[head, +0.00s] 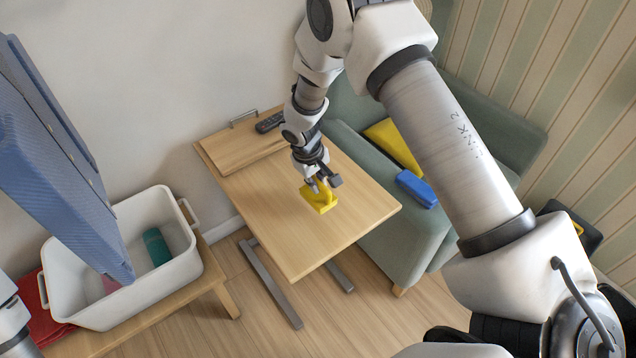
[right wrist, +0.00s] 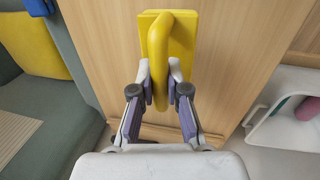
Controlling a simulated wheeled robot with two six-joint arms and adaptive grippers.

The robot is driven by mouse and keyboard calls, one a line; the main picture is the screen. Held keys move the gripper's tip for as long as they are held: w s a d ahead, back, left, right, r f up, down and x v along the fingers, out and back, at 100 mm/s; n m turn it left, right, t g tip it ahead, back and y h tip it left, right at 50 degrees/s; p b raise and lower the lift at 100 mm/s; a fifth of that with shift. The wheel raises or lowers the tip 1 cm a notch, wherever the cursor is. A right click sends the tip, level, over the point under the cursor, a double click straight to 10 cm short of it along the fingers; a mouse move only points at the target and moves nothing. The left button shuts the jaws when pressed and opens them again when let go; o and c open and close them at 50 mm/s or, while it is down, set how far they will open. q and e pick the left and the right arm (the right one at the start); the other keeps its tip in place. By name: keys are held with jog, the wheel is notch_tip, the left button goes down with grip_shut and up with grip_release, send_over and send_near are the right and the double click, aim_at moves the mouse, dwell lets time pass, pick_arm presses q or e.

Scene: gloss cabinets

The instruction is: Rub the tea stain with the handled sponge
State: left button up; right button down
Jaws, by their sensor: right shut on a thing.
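The handled sponge (head: 321,197) is a yellow block with a yellow loop handle. It is at the middle of the wooden side table (head: 280,235). My right gripper (head: 316,184) comes down from above and is shut on its handle. In the right wrist view the sponge (right wrist: 182,35) shows beyond the fingers, and the gripper (right wrist: 160,90) has one finger on each side of the handle. The sponge is at or just above the tabletop; I cannot tell if it touches. No tea stain shows; the sponge and gripper may hide it. My left gripper is out of view.
A dark remote (head: 270,122) lies at the table's back. A green sofa (head: 433,232) with a yellow cushion (head: 392,142) and a blue item (head: 417,188) stands right of the table. A white tub (head: 105,318) sits on a bench at left, below a blue panel (head: 55,150).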

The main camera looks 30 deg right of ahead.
jog(key=shift+r+p, duration=0.9)
jog(key=shift+r, duration=0.65)
